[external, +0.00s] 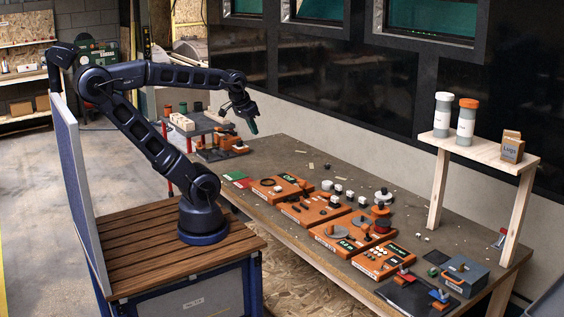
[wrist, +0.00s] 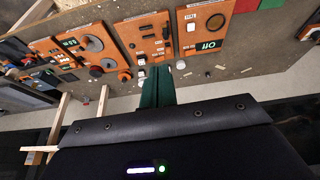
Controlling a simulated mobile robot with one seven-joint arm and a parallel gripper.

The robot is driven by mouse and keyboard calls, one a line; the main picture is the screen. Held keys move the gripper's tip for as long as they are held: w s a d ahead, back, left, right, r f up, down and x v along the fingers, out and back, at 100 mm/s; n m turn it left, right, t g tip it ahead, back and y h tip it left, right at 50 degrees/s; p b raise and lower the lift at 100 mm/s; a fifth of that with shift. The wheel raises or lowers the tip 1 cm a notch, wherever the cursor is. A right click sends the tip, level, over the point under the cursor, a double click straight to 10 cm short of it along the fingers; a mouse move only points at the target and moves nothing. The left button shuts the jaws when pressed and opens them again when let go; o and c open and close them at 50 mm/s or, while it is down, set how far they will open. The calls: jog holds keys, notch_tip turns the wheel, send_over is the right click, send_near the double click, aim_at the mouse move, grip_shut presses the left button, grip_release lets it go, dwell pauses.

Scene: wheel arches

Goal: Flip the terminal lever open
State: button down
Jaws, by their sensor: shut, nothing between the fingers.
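I cannot tell for certain which part is the terminal lever. At the near right end of the bench, a black plate (external: 408,297) carries a small red part (external: 404,271) and a small blue part (external: 439,295), either of which could be a lever; their position is too small to read. My gripper (external: 252,126) hangs above the far end of the bench, well away from that plate. In the wrist view its green fingers (wrist: 157,86) are together and empty, with orange boards beyond them.
Several orange boards (external: 343,248) with switches and knobs line the bench (external: 290,157). A grey box (external: 465,276) stands beside the black plate. A wooden shelf (external: 480,151) with two bottles and a small box rises at the right. Loose parts lie behind the boards.

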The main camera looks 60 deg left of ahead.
jog(key=w+f+n+g, duration=0.2)
jog(key=w+f+n, duration=0.7)
jog(key=n, duration=0.9)
jog(key=w+f+n+g, duration=0.2)
jog(key=w+f+n, duration=0.6)
jog(key=f+n, duration=0.4)
jog(key=shift+w+a+n, duration=0.4)
jog(key=shift+n, duration=2.5)
jog(key=shift+f, duration=0.1)
jog(key=shift+f, duration=0.15)
